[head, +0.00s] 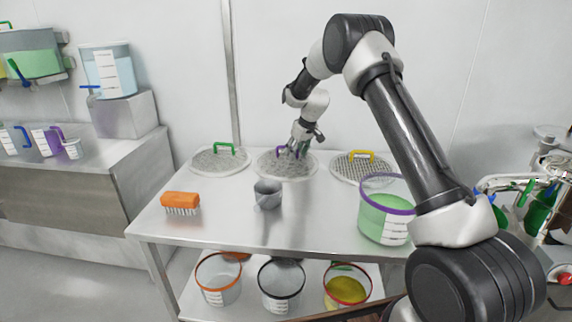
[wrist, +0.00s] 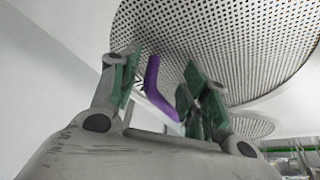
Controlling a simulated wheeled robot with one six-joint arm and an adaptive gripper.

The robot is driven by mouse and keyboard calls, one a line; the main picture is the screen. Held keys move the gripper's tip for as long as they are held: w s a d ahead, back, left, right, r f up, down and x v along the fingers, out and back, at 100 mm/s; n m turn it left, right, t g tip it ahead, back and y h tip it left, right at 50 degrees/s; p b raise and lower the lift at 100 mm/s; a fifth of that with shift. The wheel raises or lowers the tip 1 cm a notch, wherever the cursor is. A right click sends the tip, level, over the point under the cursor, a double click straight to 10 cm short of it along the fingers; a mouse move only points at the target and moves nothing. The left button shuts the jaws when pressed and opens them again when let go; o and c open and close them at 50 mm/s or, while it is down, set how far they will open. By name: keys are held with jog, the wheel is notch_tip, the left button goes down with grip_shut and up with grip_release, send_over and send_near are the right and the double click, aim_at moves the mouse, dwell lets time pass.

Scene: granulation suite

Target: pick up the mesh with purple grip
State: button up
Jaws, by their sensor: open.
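The mesh with purple grip (head: 271,170) is a round perforated disc lying on the steel table, in the middle of three discs. Its purple grip (wrist: 154,87) shows in the wrist view between the two fingers of my gripper (wrist: 155,85). The perforated disc (wrist: 215,40) fills the upper part of that view. In the head view my gripper (head: 299,146) is over the middle mesh and partly hides the purple grip (head: 283,151). My gripper is open around the grip. I cannot tell whether a finger touches it.
A mesh with green grip (head: 214,163) lies to the left and one with yellow grip (head: 356,170) to the right. A grey cup (head: 267,194), an orange brush (head: 180,200) and a purple-rimmed bucket (head: 385,225) stand nearer. The table's front middle is clear.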

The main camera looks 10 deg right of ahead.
grip_shut()
